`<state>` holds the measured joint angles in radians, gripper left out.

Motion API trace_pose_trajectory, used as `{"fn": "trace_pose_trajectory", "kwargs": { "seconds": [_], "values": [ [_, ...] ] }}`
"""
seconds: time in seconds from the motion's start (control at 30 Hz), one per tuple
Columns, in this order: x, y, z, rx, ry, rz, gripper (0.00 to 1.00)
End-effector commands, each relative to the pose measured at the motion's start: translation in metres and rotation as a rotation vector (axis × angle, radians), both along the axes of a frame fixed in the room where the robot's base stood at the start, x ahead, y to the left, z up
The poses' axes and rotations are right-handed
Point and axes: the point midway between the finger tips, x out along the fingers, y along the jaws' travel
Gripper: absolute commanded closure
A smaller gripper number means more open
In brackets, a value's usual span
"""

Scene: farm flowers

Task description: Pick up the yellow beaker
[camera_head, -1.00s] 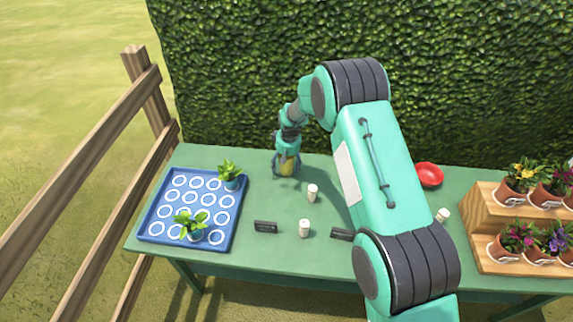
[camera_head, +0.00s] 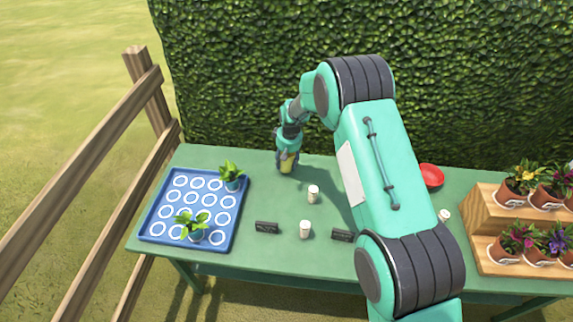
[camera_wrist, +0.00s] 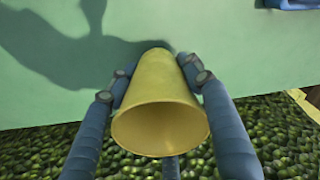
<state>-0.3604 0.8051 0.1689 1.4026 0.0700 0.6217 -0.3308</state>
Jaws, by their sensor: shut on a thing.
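The yellow beaker (camera_wrist: 160,95) fills the middle of the wrist view, its open rim toward the camera. My gripper (camera_wrist: 158,80) has its blue fingers shut on it, one on each side. In the head view my gripper (camera_head: 287,162) is at the back of the green table, left of centre. The beaker (camera_head: 288,163) shows there as a small yellow patch between the fingers, mostly hidden. I cannot tell whether its base touches the table.
A blue tray (camera_head: 238,215) with white rings and two potted plants lies at the left. White bottles (camera_head: 305,229) and dark labels (camera_head: 266,227) stand mid-table. A red bowl (camera_head: 431,175) and a wooden flower stand (camera_head: 480,205) are right. A hedge (camera_head: 230,80) rises behind.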

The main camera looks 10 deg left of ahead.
Motion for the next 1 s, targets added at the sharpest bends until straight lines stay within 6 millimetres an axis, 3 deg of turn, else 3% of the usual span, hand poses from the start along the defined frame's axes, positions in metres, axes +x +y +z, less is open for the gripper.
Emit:
{"fn": "trace_pose_trajectory", "kwargs": {
  "seconds": [0.2,0.5,1.0],
  "values": [
    [0.001,0.0,0.037,0.0,-0.002,0.0,0.7],
    [0.001,0.0,0.073,0.001,-0.001,0.0,0.7],
    [0.0,0.0,0.079,0.0,0.0,0.0,0.7]
  ]
}}
